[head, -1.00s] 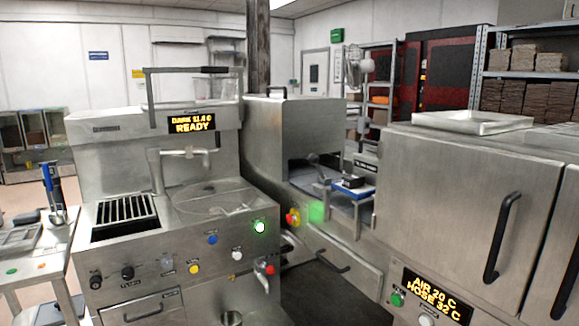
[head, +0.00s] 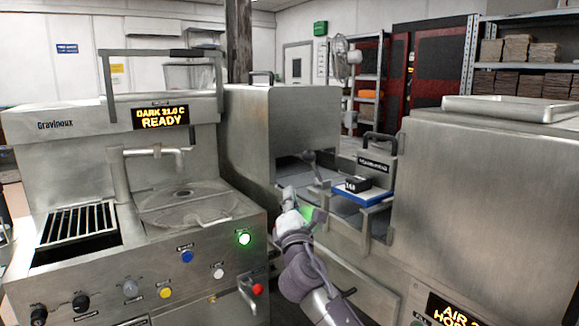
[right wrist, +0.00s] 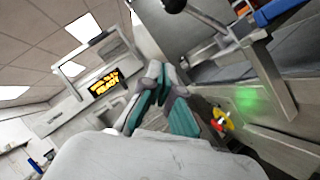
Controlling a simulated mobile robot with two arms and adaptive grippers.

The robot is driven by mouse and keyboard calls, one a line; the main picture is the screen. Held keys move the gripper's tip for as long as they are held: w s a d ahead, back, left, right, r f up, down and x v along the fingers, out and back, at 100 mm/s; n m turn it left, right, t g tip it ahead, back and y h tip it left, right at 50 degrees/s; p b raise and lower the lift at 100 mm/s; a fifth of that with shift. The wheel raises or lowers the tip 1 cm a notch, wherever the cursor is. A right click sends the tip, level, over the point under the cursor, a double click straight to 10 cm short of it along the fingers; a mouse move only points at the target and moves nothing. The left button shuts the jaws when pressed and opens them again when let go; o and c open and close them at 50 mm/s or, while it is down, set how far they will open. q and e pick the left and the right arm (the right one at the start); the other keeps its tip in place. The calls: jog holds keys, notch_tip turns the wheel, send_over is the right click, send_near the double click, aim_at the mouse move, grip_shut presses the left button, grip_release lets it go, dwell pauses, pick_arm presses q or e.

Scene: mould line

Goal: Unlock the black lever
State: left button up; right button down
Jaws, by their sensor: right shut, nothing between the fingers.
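The lever with a dark ball knob (head: 310,156) stands at the opening of the steel tunnel housing, just left of the blue plate. In the right wrist view its dark knob (right wrist: 174,5) is at the top edge, partly cut off. My right gripper (head: 291,197) is in front of the housing, below and left of the lever, apart from it. In the right wrist view my right gripper (right wrist: 160,75) shows teal finger pads, shut and empty. My left gripper is not in view.
A blue plate (head: 372,196) with a black block (head: 357,184) sits right of the lever. A red and yellow knob (right wrist: 222,121) is beside my fingers. A machine (head: 60,190) reading READY stands left, and a steel cabinet (head: 470,190) stands right.

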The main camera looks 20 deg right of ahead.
aim_at(315, 168)
jog(key=shift+s+r, duration=0.15)
jog(key=shift+s, duration=0.05)
jog(key=w+d+r+p, duration=0.2)
jog(key=w+d+r, duration=0.2)
jog(key=w+r, duration=0.1)
jog(key=shift+w, duration=0.9)
jog(key=shift+r, duration=0.1)
